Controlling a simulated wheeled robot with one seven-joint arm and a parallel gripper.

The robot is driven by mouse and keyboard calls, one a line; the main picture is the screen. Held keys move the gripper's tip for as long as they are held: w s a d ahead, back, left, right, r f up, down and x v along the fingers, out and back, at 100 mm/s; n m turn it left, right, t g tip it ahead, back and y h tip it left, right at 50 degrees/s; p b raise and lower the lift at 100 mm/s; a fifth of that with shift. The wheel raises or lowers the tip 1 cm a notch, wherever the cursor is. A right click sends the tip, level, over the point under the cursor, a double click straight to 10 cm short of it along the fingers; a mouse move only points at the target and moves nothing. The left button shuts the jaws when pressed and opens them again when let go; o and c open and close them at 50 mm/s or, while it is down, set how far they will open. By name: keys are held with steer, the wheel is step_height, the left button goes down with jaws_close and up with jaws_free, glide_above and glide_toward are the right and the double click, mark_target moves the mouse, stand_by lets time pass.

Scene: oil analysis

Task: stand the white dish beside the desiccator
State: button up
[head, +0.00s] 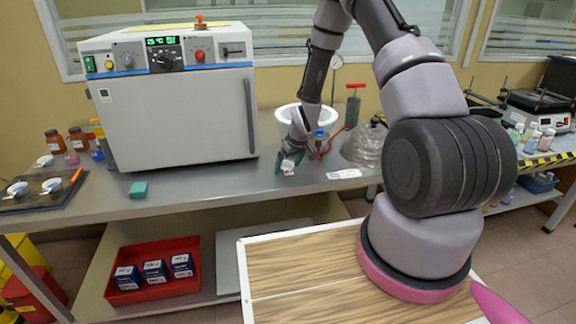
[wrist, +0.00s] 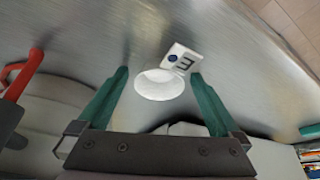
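The white dish (wrist: 160,85) is small and round, with a white tag marked 3 (wrist: 183,59) at its edge. In the head view the dish (head: 288,168) shows low at my fingertips, over the steel bench. My gripper (head: 289,162) points down with its teal fingers apart. In the wrist view the gripper (wrist: 159,73) has the dish between its fingers, with a gap on each side. I cannot tell how high the fingertips are above the bench. A clear glass domed vessel (head: 366,147), which looks like the desiccator, stands to the right of my gripper.
A white-rimmed tub (head: 293,117) stands behind my gripper, near a red-handled tool (head: 353,107) and a red hose.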

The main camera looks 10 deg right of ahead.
steer(key=shift+r, duration=0.1)
steer(key=s+d+r+m, duration=0.15)
steer(key=s+r, duration=0.25)
steer(key=r, duration=0.8)
steer(key=s+d+r+m+t+h, duration=0.15)
steer(key=s+r, duration=0.25)
steer(key=r, duration=0.7)
steer(key=s+d+r+m+y, duration=0.15)
steer(key=s+r, duration=0.25)
steer(key=r, duration=0.8)
steer(key=s+r+m, duration=0.2)
steer(key=s+r, duration=0.4)
steer(key=s, duration=0.3)
steer(key=s+r+m+t, duration=0.1)
steer(key=s+r+m, duration=0.1)
steer(key=s+r, duration=0.4)
steer(key=s, duration=0.3)
steer(key=shift+s+d, duration=0.15)
steer(key=shift+s, duration=0.15)
steer(key=shift+d+t, duration=0.1)
steer(key=shift+t, duration=0.15)
